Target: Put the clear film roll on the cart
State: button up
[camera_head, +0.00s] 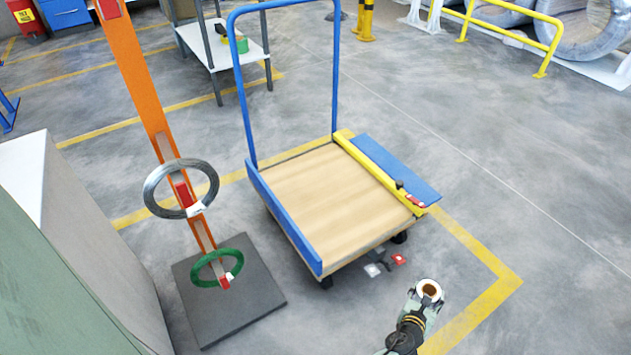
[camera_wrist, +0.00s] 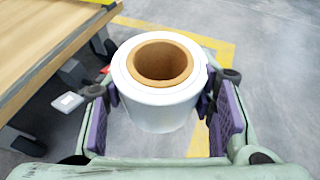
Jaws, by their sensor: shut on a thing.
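The clear film roll (camera_wrist: 157,108) is whitish with a brown cardboard core, and stands upright between the purple-padded fingers of my gripper (camera_wrist: 162,112) in the wrist view. My gripper is shut on it. In the head view the roll (camera_head: 430,292) shows at the lower right, at the end of my arm, off the near right corner of the cart. The cart (camera_head: 325,203) has a bare wooden deck, blue side edges and a tall blue handle at the back. In the wrist view the cart deck (camera_wrist: 45,38) is at the upper left, apart from the roll.
A yellow bar and blue flap (camera_head: 395,168) line the cart's right side. An orange post (camera_head: 145,80) with a metal ring and a green ring stands left of the cart on a dark base plate. Small red and grey items (camera_head: 398,258) show by the cart's front wheels. Open floor lies to the right.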

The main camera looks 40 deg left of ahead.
aim_at(350, 212)
jog(key=i+u, duration=0.5)
jog(key=u, duration=0.2)
jog(key=i+l+u, duration=0.2)
jog(key=u, duration=0.15)
jog(key=i+l+u, duration=0.5)
jog(key=j, duration=0.1)
